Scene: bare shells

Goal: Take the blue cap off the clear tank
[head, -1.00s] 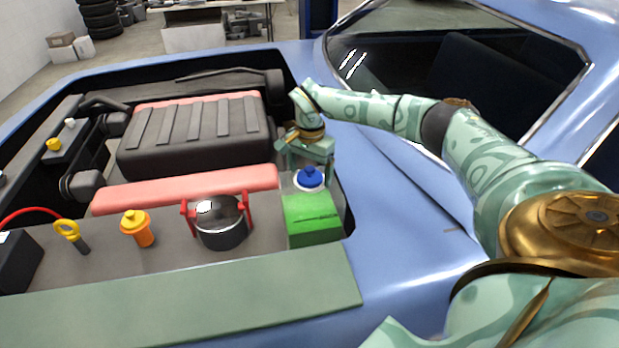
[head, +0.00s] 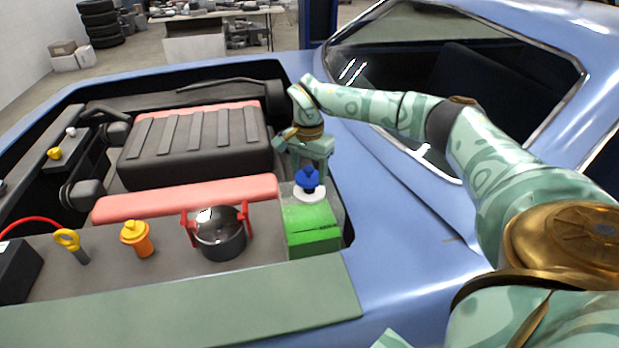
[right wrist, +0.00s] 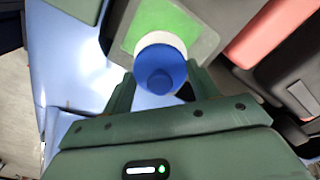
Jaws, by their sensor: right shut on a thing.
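The clear tank (head: 330,213) with green liquid stands at the right end of the engine bay shelf in the head view. The blue cap (head: 309,181), with a knob on top, is over the tank's white neck (head: 310,195). Whether the cap is clear of the neck I cannot tell. My right gripper (head: 308,168) comes from behind and above and is shut on the cap. In the right wrist view the cap (right wrist: 160,70) sits between the two fingers (right wrist: 161,86), with the white neck and green liquid beyond it. My left gripper is out of view.
A dark pot with red handles (head: 219,236) stands left of the tank. Farther left are an orange bottle (head: 137,240) and a yellow-ringed dipstick (head: 70,240). A pink bar (head: 185,200) and the black engine cover (head: 195,150) lie behind. The blue car body (head: 400,220) is at right.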

